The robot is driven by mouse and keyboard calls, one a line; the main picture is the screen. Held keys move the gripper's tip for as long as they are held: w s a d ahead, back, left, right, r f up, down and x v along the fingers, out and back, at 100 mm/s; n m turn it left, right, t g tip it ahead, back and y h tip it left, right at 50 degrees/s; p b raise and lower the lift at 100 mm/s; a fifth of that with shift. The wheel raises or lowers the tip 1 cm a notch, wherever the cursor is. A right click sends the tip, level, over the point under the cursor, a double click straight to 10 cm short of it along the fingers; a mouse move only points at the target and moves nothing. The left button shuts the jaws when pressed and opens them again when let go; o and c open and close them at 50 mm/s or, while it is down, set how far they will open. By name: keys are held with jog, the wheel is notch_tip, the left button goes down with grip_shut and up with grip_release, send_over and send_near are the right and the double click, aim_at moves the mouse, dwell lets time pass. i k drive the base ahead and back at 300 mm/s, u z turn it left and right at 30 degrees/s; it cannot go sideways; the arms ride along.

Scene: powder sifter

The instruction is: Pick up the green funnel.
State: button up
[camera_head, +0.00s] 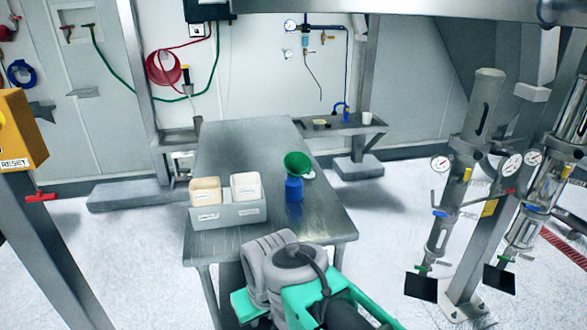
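The green funnel (298,164) sits on top of a blue bottle (294,189), wide mouth up and slightly tilted. The bottle stands on the metal table (240,150), right of its middle. Whether the funnel's stem is inside the bottle's neck is hidden. Grey and teal links of my arm show at the bottom centre, in front of the table's near edge. No gripper fingers show there, and nothing touches the funnel.
A grey box (228,214) holding two pale containers stands left of the bottle. The table's far half is clear. A small side shelf (340,126) is behind; a frame with gauges (480,190) stands right.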

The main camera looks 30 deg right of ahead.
aim_at(296, 161)
jog(key=u, duration=0.7)
jog(key=i, duration=0.7)
jog(key=u, duration=0.25)
